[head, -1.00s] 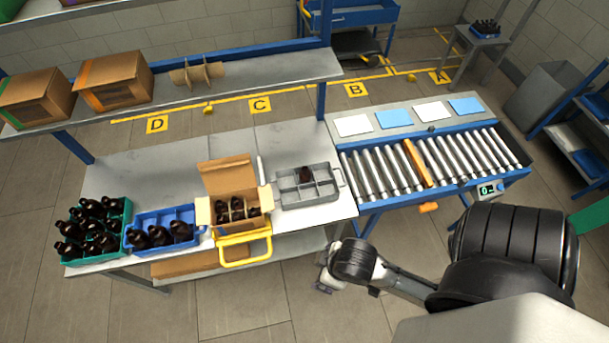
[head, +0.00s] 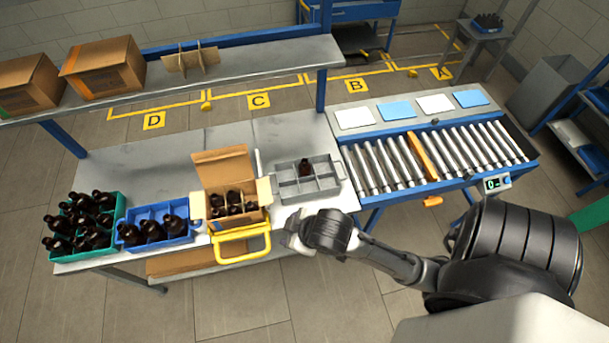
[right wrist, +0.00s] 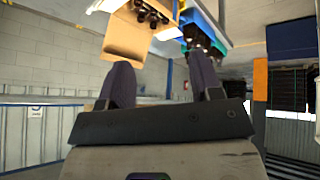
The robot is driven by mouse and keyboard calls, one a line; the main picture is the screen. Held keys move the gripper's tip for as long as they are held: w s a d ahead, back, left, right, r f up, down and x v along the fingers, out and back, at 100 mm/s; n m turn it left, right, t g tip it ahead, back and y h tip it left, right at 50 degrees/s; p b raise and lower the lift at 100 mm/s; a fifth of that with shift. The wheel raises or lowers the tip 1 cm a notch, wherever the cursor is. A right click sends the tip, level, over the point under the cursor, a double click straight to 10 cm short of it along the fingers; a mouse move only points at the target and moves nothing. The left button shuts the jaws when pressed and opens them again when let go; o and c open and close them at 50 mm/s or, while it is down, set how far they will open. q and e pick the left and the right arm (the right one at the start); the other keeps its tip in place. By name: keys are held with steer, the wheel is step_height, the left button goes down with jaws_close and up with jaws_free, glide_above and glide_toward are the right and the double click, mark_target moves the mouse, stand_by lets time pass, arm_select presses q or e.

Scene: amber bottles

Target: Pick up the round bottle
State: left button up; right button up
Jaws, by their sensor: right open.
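Dark amber bottles stand in several holders in the head view. One bottle (head: 305,167) stands alone in a compartment of the grey divided tray (head: 322,193). Others are in the open cardboard box (head: 224,167), the blue crate (head: 160,240) and the green crate (head: 113,226). At this size I cannot tell which one is the round bottle. My right gripper (head: 292,232) is at the table's front edge, right of the cardboard box and in front of the grey tray. The right wrist view shows its two fingers (right wrist: 162,85) apart with nothing between them. My left gripper is not in view.
A yellow handle frame (head: 241,246) juts from the table front below the cardboard box. A roller conveyor (head: 460,155) adjoins the table on the right. A shelf (head: 235,67) with cartons runs above the back. Table space behind the crates is clear.

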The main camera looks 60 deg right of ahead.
steer(key=w+d+n+t+h+b, duration=0.25)
steer(key=w+d+b, duration=0.4)
steer(key=w, duration=0.65)
steer(key=w+d+h+b, duration=0.2)
steer(key=w+d+b, duration=0.5)
steer(key=w+d, duration=0.3)
steer(key=m+g+y+b, duration=0.2)
steer(key=m+g+y, duration=0.3)
steer(key=m+g, duration=0.4)
glide_above(305, 161)
step_height(305, 161, down, 11)
steer(key=f, duration=0.8)
steer(key=shift+w+a+f, duration=0.2)
steer(key=shift+f, duration=0.1)
steer(key=f, duration=0.4)
steer(key=shift+s+d+f, duration=0.1)
steer(key=shift+s+d, duration=0.1)
steer(key=shift+d, duration=0.05)
steer(key=shift+f+b, duration=0.3)
steer(key=shift+f, duration=0.25)
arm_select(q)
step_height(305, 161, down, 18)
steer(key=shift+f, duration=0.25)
